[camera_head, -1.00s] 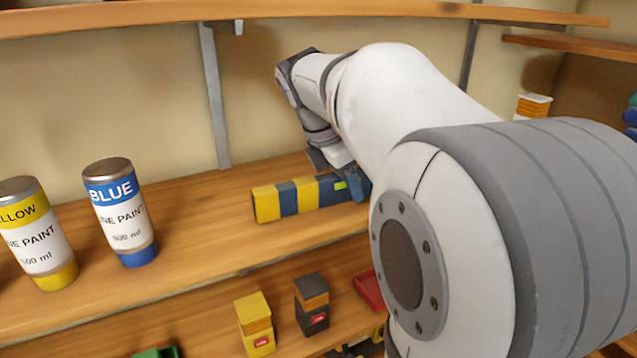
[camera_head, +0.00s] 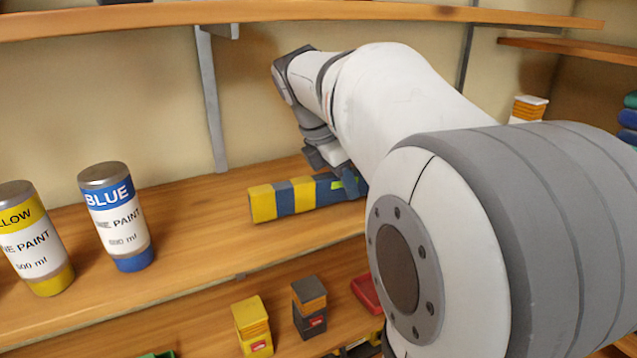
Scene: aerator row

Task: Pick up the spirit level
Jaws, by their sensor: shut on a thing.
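The spirit level (camera_head: 284,198) is a long bar with yellow and blue bands and a small green part near its right end. It lies along the upper wooden shelf (camera_head: 190,235), right of the paint cans. My gripper (camera_head: 345,180) reaches down from above and is shut on the level near the green part. The level looks on or very close to the shelf; I cannot tell whether it is lifted. My white arm hides the level's right end and part of the fingers.
A blue paint can (camera_head: 115,218) and a yellow paint can (camera_head: 33,240) stand on the same shelf at left. The lower shelf holds a yellow box (camera_head: 252,325), a dark box (camera_head: 309,308) and a red tray (camera_head: 366,292). Another shelf (camera_head: 290,12) runs above my arm.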

